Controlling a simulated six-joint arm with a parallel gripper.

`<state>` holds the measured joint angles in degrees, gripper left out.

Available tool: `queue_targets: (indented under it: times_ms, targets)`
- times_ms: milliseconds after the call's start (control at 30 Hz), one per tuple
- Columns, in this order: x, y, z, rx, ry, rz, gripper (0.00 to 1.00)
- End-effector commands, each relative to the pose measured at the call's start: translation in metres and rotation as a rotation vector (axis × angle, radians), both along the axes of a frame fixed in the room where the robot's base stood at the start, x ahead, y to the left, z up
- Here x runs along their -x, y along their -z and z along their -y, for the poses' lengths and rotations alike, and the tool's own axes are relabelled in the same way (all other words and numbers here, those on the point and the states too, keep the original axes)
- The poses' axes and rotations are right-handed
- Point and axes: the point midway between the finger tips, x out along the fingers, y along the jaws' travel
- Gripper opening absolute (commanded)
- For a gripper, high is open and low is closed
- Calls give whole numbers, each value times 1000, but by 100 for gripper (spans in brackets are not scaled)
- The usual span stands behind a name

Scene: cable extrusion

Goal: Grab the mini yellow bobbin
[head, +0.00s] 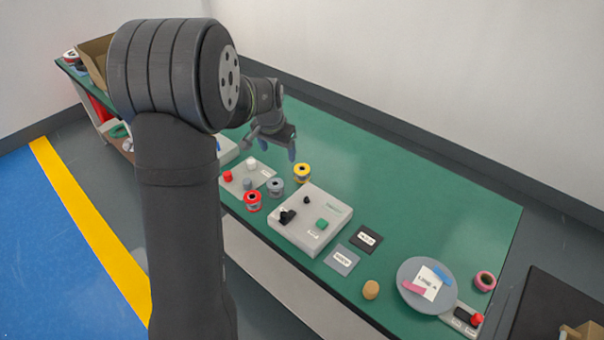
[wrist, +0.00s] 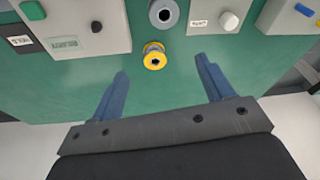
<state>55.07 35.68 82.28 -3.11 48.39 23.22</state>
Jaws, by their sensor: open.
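The mini yellow bobbin (head: 302,172) stands on the green bench in the head view, just behind a grey bobbin (head: 275,186) and a red bobbin (head: 253,200). In the wrist view the yellow bobbin (wrist: 154,56) lies ahead of the fingertips and between their lines, left of centre, with its round hole visible. My gripper (wrist: 162,68) is open and empty, its two blue fingers wide apart. In the head view my gripper (head: 280,150) hangs above the bench, up and left of the yellow bobbin. The grey bobbin (wrist: 164,13) shows just beyond it in the wrist view.
A light control box (head: 312,220) with green and black buttons stands right of the bobbins. A flat panel (head: 248,176) with red and white knobs lies to their left. A round grey plate (head: 426,284) sits at the right end. The bench (head: 400,185) behind the box is clear.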

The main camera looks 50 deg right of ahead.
Motion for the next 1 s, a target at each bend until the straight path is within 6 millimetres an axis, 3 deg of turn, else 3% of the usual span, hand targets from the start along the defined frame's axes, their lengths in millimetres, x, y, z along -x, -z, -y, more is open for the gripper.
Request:
queue_targets:
  times_ms: [100, 200, 367, 800, 1000]
  targets:
    - [20, 4, 32, 102, -89, 5, 73]
    - [27, 6, 44, 150, -135, 3, 73]
    - [26, 23, 54, 162, -150, 0, 73]
    - [13, 99, 83, 161, -148, 1, 73]
    - [10, 115, 89, 163, -148, 2, 73]
